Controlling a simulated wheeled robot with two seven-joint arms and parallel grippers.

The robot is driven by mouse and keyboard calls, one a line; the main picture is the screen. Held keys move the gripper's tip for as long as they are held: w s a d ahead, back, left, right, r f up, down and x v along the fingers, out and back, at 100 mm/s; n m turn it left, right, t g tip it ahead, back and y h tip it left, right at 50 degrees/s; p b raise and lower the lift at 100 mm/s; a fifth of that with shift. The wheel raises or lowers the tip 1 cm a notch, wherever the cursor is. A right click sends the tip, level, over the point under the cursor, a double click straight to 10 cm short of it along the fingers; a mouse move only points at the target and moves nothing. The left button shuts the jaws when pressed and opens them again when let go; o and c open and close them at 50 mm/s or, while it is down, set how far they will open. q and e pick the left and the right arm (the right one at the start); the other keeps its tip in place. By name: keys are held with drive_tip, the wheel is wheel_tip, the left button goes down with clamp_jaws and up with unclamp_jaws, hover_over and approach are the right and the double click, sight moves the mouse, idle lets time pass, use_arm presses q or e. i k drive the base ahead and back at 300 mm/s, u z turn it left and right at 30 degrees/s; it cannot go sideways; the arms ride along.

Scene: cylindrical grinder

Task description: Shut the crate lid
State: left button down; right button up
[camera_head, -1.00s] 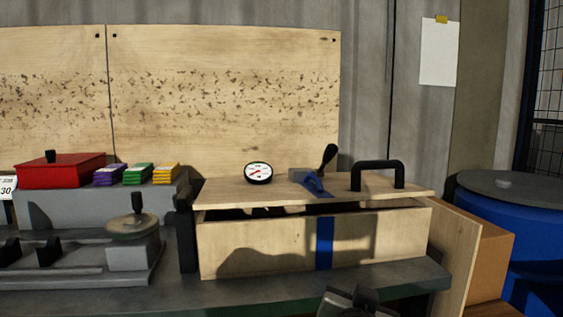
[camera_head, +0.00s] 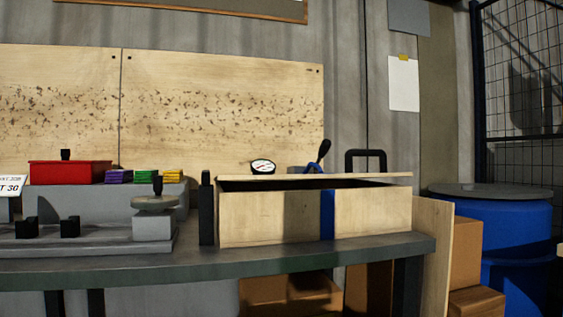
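The wooden crate (camera_head: 275,222) stands on the workbench, with a blue strap (camera_head: 327,215) down its front. Its lid (camera_head: 350,180) lies over the top, with a dark gap showing between lid and crate along the front. On the lid are a round dial gauge (camera_head: 263,166), a lever clamp with a black knob (camera_head: 319,156) and a black handle (camera_head: 366,158) at the right. Neither of my grippers is in view.
To the left on the bench are a grey machine base with a round knob (camera_head: 155,203), a red box (camera_head: 70,172) and several coloured packs (camera_head: 146,176). A blue drum (camera_head: 500,225) and cardboard boxes (camera_head: 466,253) stand at the right. Air above the lid is clear.

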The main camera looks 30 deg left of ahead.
sight(262, 169)
drive_tip(key=u, duration=0.3)
drive_tip(key=i, duration=1)
drive_tip(key=z, duration=0.05)
